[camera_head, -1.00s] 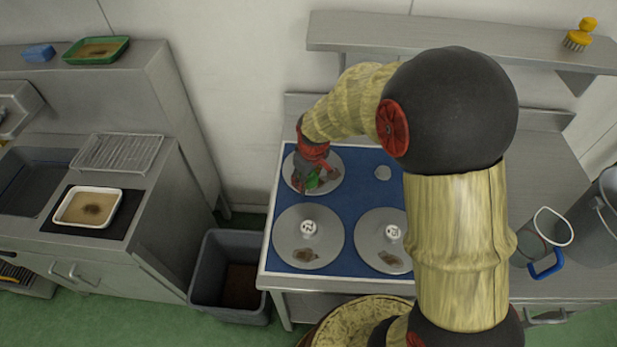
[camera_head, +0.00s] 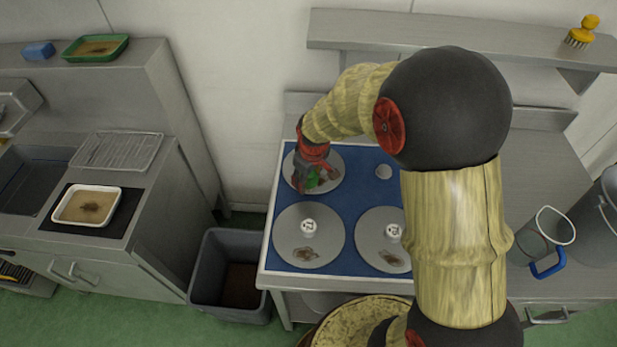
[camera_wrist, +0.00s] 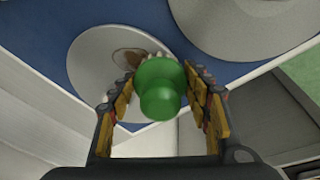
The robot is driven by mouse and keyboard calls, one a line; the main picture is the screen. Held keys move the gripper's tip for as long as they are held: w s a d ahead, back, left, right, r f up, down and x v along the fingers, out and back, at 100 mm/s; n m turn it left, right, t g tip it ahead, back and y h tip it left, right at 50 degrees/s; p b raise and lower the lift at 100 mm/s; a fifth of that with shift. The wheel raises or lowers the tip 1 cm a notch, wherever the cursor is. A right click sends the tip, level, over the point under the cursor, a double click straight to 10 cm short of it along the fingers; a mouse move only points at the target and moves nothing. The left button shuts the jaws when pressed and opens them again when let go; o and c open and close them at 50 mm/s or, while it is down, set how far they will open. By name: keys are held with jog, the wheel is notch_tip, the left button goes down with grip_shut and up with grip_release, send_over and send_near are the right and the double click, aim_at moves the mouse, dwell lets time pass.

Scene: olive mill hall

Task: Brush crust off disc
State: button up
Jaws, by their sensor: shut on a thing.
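My gripper (camera_head: 312,181) is shut on a green brush (camera_wrist: 160,88), seen from its rounded top in the wrist view. Pale bristle tips show just beyond it. The brush is over the back left grey disc (camera_head: 333,162); this disc also shows in the wrist view (camera_wrist: 92,55). A brown crust patch (camera_wrist: 127,58) lies on it, next to the brush and partly hidden by a finger. Whether bristles touch the disc is unclear. The front left disc (camera_head: 290,228) and front right disc (camera_head: 372,225) each carry a brown patch and a white numbered knob.
The discs lie on a blue mat (camera_head: 352,200) on a steel table. A grey bin (camera_head: 210,285) stands left of it. A yellow brush (camera_head: 583,32) sits on the wall shelf. My arm hides the table's middle.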

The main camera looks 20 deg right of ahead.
jog(key=shift+f, duration=0.3)
jog(key=shift+s+d+r, duration=0.1)
jog(key=shift+d, duration=1.85)
jog(key=shift+s+d, duration=0.15)
jog(key=shift+d, duration=1.8)
jog(key=shift+p, duration=0.35)
jog(key=shift+a, duration=0.1)
jog(key=shift+w+a+p, duration=0.15)
jog(key=shift+a+p, duration=0.05)
jog(key=shift+a, duration=1.7)
jog(key=shift+w+a+p, duration=0.15)
jog(key=shift+a, duration=1.75)
